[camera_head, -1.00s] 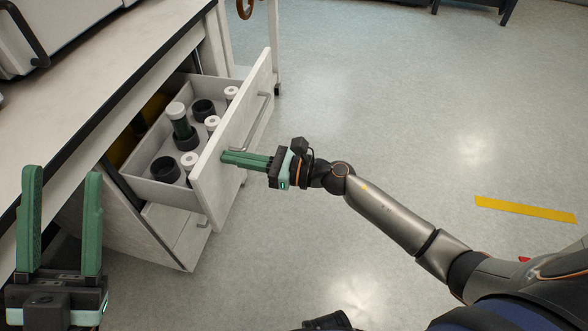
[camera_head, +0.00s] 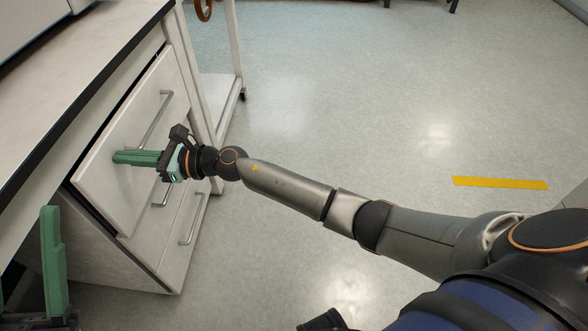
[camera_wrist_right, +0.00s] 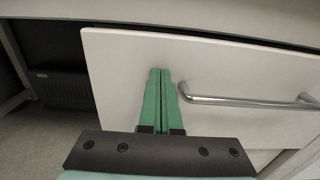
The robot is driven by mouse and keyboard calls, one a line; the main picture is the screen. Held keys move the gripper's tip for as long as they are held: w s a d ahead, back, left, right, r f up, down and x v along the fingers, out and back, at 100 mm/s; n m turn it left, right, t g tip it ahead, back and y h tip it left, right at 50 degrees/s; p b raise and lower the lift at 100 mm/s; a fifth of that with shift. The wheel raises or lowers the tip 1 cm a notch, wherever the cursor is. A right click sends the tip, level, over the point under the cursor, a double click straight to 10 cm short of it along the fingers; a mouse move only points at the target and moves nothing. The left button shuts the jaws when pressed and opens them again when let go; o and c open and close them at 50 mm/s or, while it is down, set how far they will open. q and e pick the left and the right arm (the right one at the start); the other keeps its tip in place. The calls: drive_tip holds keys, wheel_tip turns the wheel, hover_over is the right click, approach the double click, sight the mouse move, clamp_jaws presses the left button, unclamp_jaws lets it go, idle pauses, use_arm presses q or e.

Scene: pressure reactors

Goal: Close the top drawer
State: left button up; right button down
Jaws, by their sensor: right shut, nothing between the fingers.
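The top drawer's pale front (camera_head: 110,185) stands almost flush with the cabinet under the bench. A narrow dark gap shows along its top and near side edges. Its inside is hidden. My right gripper (camera_head: 118,157) is shut and empty, its green fingertips at the drawer front, left of the bar handle (camera_head: 155,122). The wrist view shows the shut fingers (camera_wrist_right: 160,72) against the front (camera_wrist_right: 120,75), beside the handle (camera_wrist_right: 245,101); exact contact is hard to tell. My left gripper (camera_head: 50,255) is at the lower left, partly cut off, with its fingers apart.
The benchtop (camera_head: 75,75) overhangs the drawers. A lower drawer with a bar handle (camera_head: 192,222) is below, closed. A white frame on a castor (camera_head: 225,75) stands beyond the cabinet. The floor (camera_head: 330,110) to the right is clear, with a yellow strip (camera_head: 500,183).

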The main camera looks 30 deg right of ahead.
drive_tip(key=x, duration=0.3)
drive_tip(key=shift+r+b, duration=0.15)
drive_tip(key=shift+b, duration=0.2)
drive_tip(key=shift+r, duration=0.15)
